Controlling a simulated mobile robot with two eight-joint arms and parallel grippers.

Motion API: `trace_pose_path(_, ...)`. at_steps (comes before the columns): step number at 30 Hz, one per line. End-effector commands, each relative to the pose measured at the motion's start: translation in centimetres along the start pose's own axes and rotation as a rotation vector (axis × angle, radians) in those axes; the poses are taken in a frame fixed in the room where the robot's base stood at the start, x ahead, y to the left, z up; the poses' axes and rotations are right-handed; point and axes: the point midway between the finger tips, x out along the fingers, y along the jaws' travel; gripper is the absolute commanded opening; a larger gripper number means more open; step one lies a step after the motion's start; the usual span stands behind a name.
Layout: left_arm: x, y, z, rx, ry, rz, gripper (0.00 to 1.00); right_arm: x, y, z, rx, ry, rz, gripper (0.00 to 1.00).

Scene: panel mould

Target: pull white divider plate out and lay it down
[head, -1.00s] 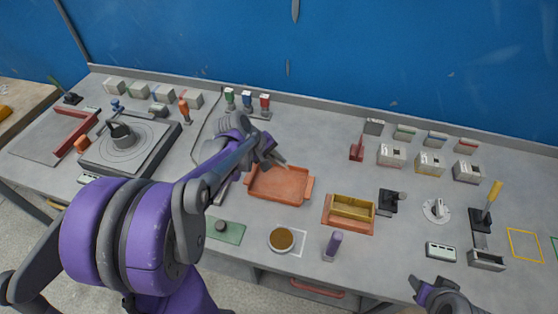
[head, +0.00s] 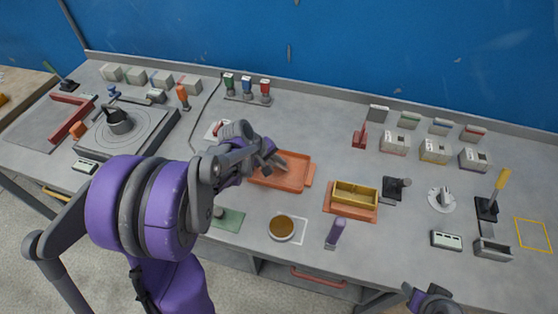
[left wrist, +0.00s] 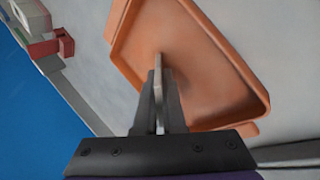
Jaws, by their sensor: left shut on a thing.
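In the left wrist view, a thin pale plate (left wrist: 158,92), seen nearly edge-on, stands between the fingers of my left gripper (left wrist: 160,100); it looks like the white divider plate. The gripper is shut on it, over the orange tray (left wrist: 215,85). In the head view my left gripper (head: 277,164) is at the left part of the orange tray (head: 308,172), and the plate is hardly visible there. I cannot tell whether the plate touches the tray floor. My right gripper (head: 432,292) is at the bottom edge, partly cut off, away from these things.
A yellow box on an orange base (head: 367,213) stands right of the tray. A round dish of brown material (head: 282,227), a purple-handled tool (head: 335,234) and a green mat (head: 232,219) lie in front. Small blocks line the back. Bare bench (head: 310,135) lies behind the tray.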

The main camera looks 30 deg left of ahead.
Motion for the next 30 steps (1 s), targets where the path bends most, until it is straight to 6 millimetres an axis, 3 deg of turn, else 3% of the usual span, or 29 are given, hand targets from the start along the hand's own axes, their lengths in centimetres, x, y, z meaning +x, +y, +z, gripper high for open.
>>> trace_pose_path(13, -0.01, 0.03, -0.02, 0.000, 0.000, 0.000, 0.00, -0.02, 0.00, -0.03, 0.000, 0.000, 0.000, 0.50)
trace_pose_path(18, -0.01, 0.02, -0.01, 0.000, 0.000, 0.000, 0.34, -0.02, 0.00, -0.03, 0.000, 0.000, 0.000, 0.50)
trace_pose_path(20, -0.01, 0.02, -0.01, 0.000, 0.000, 0.000, 0.42, -0.02, 0.00, -0.03, 0.000, 0.000, 0.000, 0.50)
trace_pose_path(30, -0.40, 0.02, -0.04, 0.000, 0.001, 0.000, 0.42, -0.05, 0.00, -0.06, 0.000, 0.001, 0.000, 0.50)
